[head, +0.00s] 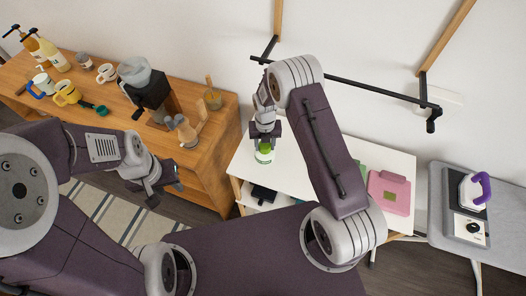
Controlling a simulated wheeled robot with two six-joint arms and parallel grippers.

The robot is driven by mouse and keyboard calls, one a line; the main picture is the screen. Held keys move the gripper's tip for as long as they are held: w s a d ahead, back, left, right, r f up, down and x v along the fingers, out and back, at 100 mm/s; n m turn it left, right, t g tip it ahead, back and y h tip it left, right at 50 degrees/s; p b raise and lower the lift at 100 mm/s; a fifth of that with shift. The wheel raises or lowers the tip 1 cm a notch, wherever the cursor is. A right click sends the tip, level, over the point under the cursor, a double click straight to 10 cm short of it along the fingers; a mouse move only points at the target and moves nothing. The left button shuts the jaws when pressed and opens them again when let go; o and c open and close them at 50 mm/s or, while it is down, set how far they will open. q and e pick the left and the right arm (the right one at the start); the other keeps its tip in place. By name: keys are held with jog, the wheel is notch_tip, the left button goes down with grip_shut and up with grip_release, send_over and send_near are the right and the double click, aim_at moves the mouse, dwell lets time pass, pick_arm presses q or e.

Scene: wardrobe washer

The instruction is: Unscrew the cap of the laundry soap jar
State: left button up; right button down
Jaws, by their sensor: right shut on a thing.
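The laundry soap jar (264,157) is a small white and green jar standing near the left end of the white table. My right gripper (265,143) comes down from above and is shut on the green top of the jar, which is the cap as far as I can tell. The fingers hide most of the cap, and I cannot tell whether it is loose from the jar. My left gripper (166,187) hangs over the floor in front of the wooden cabinet, away from the jar. Its dark fingers look apart, with nothing between them.
The white table (239,163) also holds a pink folded item (389,193) and a green one. A wooden cabinet (214,125) with bottles, mugs and a coffee grinder stands left. An ironing board (440,180) with an iron is right. A black rail (350,84) crosses the wall behind.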

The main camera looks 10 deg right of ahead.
jog(key=c, duration=0.7)
grip_release()
